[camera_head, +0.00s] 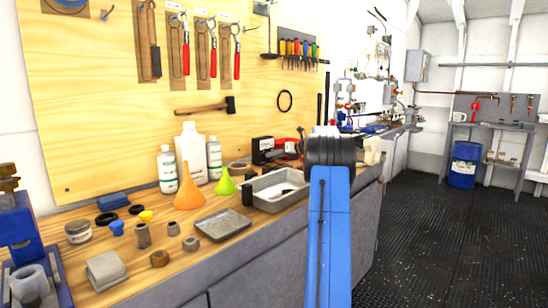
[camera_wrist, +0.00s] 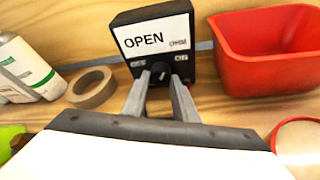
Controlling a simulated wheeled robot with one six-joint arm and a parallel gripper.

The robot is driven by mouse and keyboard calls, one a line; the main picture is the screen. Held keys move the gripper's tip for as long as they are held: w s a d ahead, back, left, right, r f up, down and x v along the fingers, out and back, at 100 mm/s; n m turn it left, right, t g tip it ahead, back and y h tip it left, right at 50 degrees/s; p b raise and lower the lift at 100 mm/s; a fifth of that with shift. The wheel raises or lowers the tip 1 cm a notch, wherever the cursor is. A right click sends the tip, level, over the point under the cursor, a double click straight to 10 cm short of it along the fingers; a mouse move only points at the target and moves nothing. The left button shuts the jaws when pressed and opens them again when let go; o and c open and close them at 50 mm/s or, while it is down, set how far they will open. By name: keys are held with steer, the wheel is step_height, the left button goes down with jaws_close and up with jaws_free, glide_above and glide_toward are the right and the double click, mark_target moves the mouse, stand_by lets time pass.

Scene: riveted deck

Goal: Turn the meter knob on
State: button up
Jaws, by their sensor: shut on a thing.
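The meter (camera_wrist: 148,40) is a dark box with a white display that reads "OPEN", standing upright at the back of the bench against the wooden board. Its black knob (camera_wrist: 160,72) sits low on the front face, between two printed labels. My gripper (camera_wrist: 161,85) has its two grey fingers on either side of the knob and is shut on it. In the head view the dark meter box (camera_head: 262,150) shows behind the grey tray. My blue arm reaches toward it there, and the gripper itself is hidden.
A red bin (camera_wrist: 265,55) stands close right of the meter. A tape roll (camera_wrist: 92,87) and a white bottle (camera_wrist: 25,68) are to its left. A grey tray (camera_head: 262,203), orange funnel (camera_head: 188,190) and green funnel (camera_head: 226,183) stand on the bench. The deck floor at right is clear.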

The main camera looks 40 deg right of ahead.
steer(key=shift+d+m+y, duration=0.1)
steer(key=shift+m+y, duration=0.6)
steer(key=shift+m, duration=0.2)
steer(key=o, duration=1.1)
steer(key=shift+c, duration=0.2)
steer(key=shift+s, duration=0.1)
steer(key=v, duration=1.7)
steer(key=shift+s+d+f, duration=0.15)
steer(key=shift+f, duration=0.05)
